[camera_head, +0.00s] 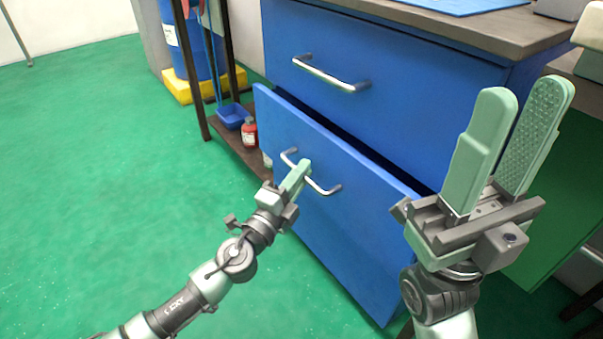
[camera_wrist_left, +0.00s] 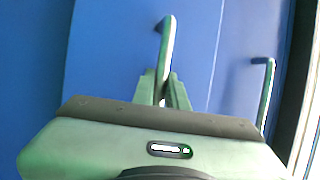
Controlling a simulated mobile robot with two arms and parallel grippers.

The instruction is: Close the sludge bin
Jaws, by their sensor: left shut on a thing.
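The sludge bin appears to be the lower blue drawer (camera_head: 350,235) of the cabinet, which stands partly pulled out with a dark gap along its top edge. Its silver bar handle (camera_head: 325,188) is on the front panel. My left gripper (camera_head: 302,170) is shut on this handle near its middle. In the left wrist view, the handle (camera_wrist_left: 167,45) rises from between the fingers, which hide part of it. My right gripper (camera_head: 524,95) is raised at the right, pointing up, open and empty, apart from the drawer.
The upper blue drawer (camera_head: 400,75) is shut and has its own handle (camera_head: 335,77). A worktop (camera_head: 480,32) lies above. A dark shelf (camera_head: 240,150) with a red bottle (camera_head: 249,132) and blue tray (camera_head: 232,115) stands left of the cabinet. The green floor at left is clear.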

